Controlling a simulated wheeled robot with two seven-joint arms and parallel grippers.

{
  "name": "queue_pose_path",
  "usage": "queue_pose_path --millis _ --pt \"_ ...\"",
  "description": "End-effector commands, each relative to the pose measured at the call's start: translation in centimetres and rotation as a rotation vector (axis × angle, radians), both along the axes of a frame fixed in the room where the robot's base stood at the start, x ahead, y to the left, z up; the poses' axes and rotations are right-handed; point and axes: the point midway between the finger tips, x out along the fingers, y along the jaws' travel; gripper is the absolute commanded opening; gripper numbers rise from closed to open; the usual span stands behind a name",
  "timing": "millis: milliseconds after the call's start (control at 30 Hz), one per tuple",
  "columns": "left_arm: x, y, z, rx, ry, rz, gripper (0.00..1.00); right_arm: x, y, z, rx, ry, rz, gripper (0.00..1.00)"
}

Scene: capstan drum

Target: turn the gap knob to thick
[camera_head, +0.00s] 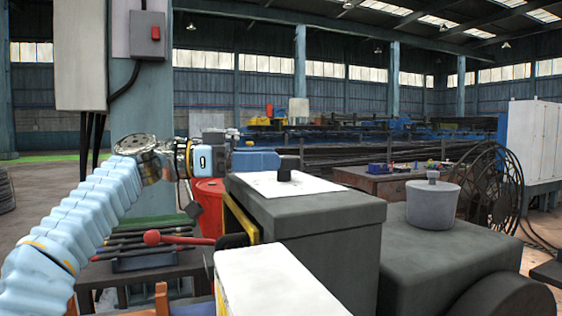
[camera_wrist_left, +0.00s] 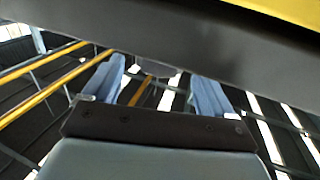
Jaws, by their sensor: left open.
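The gap knob appears to be the small dark block (camera_head: 285,174) on a white plate (camera_head: 262,187) on top of the dark grey machine housing (camera_head: 325,212). Its pointer and setting marks are too small to read. My left gripper (camera_head: 277,160) reaches in from the left, at the knob's left side in the head view. Its blue fingers are open. In the left wrist view the open fingers (camera_wrist_left: 157,72) stand apart, with a small dark shape between their tips that I cannot identify. I cannot tell whether the fingers touch the knob. My right gripper is out of view.
A grey drum (camera_head: 432,206) stands on the lower housing at right. A red-balled lever (camera_head: 152,237) sticks out below my left arm. A red barrel (camera_head: 209,205) is behind it. A white box (camera_head: 275,285) is in front. A dark beam (camera_wrist_left: 200,45) crosses the wrist view.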

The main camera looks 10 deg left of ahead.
Motion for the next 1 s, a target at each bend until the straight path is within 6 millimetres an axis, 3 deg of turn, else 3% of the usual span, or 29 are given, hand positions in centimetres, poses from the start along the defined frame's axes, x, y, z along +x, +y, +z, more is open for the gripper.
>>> queue_pose_path --millis 200,433,833,1000 --pt "-1.6 5.4 -0.1 0.000 0.000 0.007 0.86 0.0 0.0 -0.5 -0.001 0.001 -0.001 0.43" --pt "-2.7 8.7 0.0 -0.001 0.001 0.003 0.86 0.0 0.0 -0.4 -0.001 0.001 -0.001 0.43" --pt "-3.0 9.3 0.0 0.000 0.001 0.000 0.86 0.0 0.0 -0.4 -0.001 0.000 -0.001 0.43" --pt "-4.4 6.9 -0.1 0.030 0.011 0.082 0.86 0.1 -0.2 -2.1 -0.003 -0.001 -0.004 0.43"
